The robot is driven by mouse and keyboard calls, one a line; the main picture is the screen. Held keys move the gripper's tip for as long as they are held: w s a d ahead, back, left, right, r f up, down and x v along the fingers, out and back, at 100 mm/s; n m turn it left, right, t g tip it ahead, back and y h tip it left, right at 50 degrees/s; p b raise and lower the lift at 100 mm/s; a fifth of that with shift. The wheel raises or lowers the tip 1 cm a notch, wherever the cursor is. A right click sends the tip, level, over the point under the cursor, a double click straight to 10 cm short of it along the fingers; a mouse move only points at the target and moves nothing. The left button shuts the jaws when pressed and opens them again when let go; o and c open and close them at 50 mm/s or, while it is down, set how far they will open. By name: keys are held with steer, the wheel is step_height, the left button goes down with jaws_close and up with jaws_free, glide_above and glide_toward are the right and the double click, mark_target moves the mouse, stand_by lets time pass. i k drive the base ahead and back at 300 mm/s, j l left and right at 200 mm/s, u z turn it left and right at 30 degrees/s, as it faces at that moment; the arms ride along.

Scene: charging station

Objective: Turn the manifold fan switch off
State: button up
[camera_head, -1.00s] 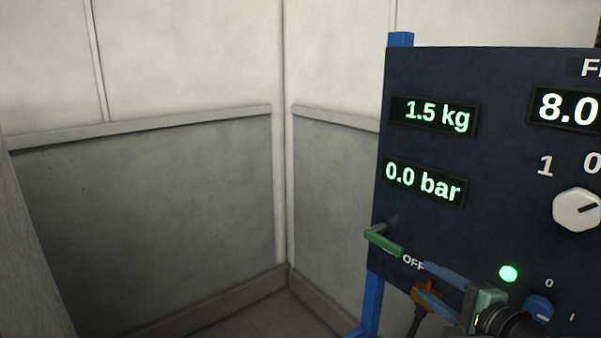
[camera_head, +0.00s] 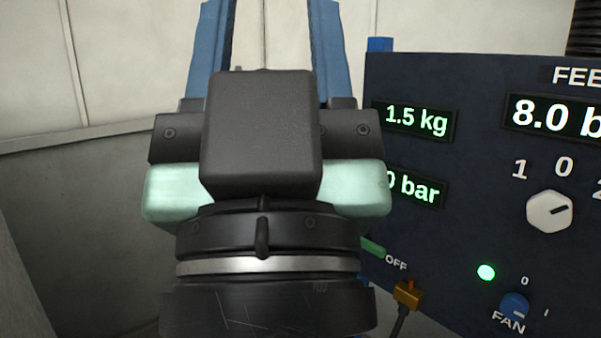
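The fan switch (camera_head: 514,305) is a blue round knob low on the dark panel at the right, labelled FAN, with 0 above it and I to its right. A pale mark on the knob seems to point right toward the I. A green lamp (camera_head: 486,272) is lit just above left of it. My gripper (camera_head: 268,35) is large in the foreground, left of the panel and well apart from the switch. Its two blue fingers point up, spread wide with nothing seen between them; their tips run past the top edge.
The dark panel (camera_head: 460,240) has displays, a white selector knob (camera_head: 550,211), a green lever (camera_head: 373,247) by OFF, partly hidden by my gripper, and an orange connector (camera_head: 408,293) with a black cable. Pale walls (camera_head: 100,60) stand behind at the left.

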mark_target(513, 306)
steer(key=z, duration=1.1)
steer(key=k, duration=0.2)
steer(key=k+l+u, duration=0.2)
steer(key=k+l, duration=0.2)
steer(key=k+l+u, duration=0.15)
steer(key=k+l, duration=0.2)
steer(key=k, duration=0.25)
